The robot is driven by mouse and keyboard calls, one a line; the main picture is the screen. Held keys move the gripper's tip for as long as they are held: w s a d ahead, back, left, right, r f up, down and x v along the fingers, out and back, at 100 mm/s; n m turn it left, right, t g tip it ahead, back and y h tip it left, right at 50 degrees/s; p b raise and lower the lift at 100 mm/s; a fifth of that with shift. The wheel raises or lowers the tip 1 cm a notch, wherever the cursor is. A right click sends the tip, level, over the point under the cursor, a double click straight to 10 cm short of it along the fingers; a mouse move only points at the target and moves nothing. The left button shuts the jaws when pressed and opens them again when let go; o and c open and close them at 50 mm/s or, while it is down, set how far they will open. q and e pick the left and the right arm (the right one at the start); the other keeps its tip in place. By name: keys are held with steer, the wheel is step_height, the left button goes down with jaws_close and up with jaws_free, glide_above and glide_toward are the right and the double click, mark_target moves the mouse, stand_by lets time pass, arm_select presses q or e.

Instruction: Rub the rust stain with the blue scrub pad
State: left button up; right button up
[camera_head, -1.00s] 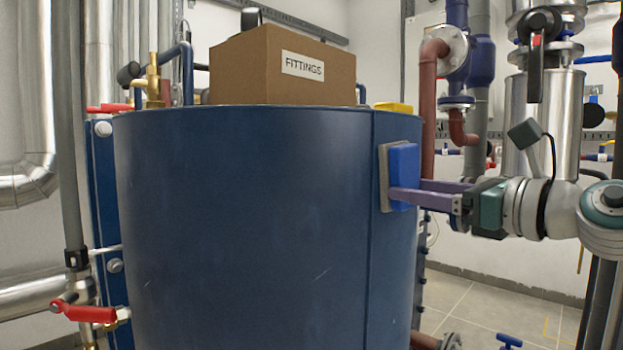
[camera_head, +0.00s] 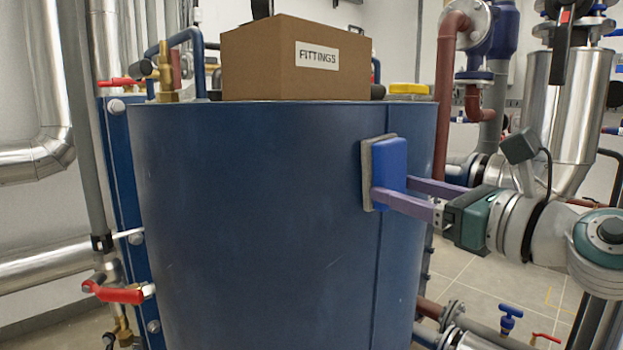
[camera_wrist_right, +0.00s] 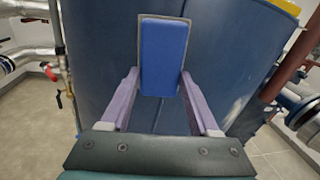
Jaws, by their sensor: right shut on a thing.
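The blue scrub pad (camera_head: 392,160) is a blue block with a grey scrubbing layer on its far side. My right gripper (camera_head: 395,187) is shut on it, one finger on each side. In the right wrist view the pad (camera_wrist_right: 164,55) stands upright between the two purple fingers. Its grey face is turned to the curved wall of the dark blue tank (camera_head: 255,210), at or very near the wall; I cannot tell if it touches. No rust stain shows on the visible wall; the patch behind the pad is hidden. My left gripper is not in view.
A cardboard box labelled FITTINGS (camera_head: 295,60) and a yellow-lidded item (camera_head: 408,89) are on top of the tank. A red valve handle (camera_head: 115,292) sticks out at lower left. Pipes and valves stand right, behind my right arm. The tank's front is clear.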

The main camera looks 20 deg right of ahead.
steer(key=shift+s, duration=0.1)
steer(key=v, duration=0.6)
steer(key=shift+b, duration=0.35)
steer(key=shift+b+v, duration=0.65)
steer(key=shift+v, duration=0.75)
